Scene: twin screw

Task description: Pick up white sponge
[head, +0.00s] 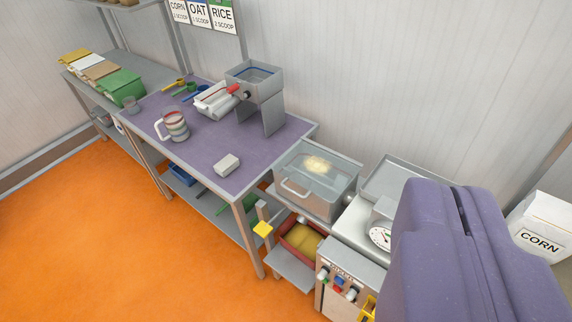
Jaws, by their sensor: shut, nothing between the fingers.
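The white sponge (228,165) is a small pale block. It lies flat on the purple-topped table (215,145), near the table's front right edge, with bare surface around it. My gripper (456,192) is the large purple shape at the lower right, close to the camera. Its two parts meet along a narrow dark seam; it is shut and empty. It is well to the right of the sponge and apart from it.
A clear-lidded container (315,178), a dial scale (378,232) and a white CORN bag (541,230) are to the right. The orange floor (110,235) is clear at left.

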